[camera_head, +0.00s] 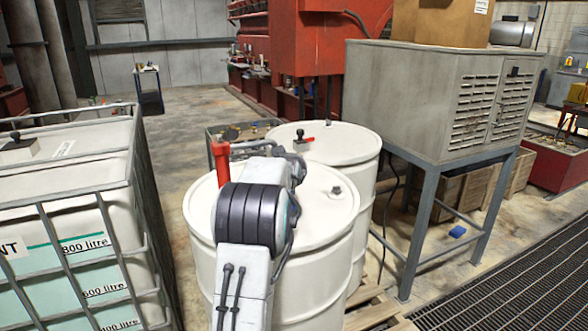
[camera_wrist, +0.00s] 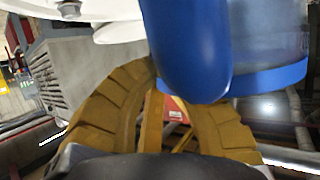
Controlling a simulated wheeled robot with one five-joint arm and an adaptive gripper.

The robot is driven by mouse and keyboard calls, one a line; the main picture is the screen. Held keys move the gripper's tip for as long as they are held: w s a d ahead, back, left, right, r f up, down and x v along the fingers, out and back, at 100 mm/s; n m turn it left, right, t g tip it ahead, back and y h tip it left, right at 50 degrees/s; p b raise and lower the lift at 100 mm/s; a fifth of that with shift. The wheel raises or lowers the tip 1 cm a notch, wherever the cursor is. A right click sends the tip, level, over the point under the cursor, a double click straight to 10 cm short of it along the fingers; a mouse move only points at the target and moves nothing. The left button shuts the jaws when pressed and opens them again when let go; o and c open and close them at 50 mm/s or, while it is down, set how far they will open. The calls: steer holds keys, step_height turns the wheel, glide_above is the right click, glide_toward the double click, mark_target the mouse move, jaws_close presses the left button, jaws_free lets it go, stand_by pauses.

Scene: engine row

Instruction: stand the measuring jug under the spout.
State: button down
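The measuring jug (camera_wrist: 268,35) fills the upper right of the wrist view. It has a clear body, a blue band around its lower end and a thick blue handle (camera_wrist: 187,48). My gripper (camera_wrist: 165,98) has yellow-brown fingers, which bend in around the handle and appear closed on it. The handle covers part of the right finger. In the head view my own arm hides the gripper, and the jug does not show. A red upright fitting (camera_head: 221,162) stands above the drums beside my arm; I cannot tell whether it is the spout.
Two white drums, a near one (camera_head: 318,225) and a far one (camera_head: 345,146), stand on a wooden pallet (camera_head: 372,314). A caged white tank (camera_head: 70,170) is at left. A grey louvred cabinet (camera_head: 430,95) on a steel frame is at right. Open floor (camera_head: 185,125) lies between tank and drums.

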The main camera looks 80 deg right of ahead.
steer(key=shift+f+b, duration=0.35)
steer(key=shift+f, duration=0.05)
steer(key=c, duration=1.3)
jaws_free()
steer(key=shift+c, duration=0.2)
steer(key=v, duration=1.2)
steer(key=shift+f, duration=0.1)
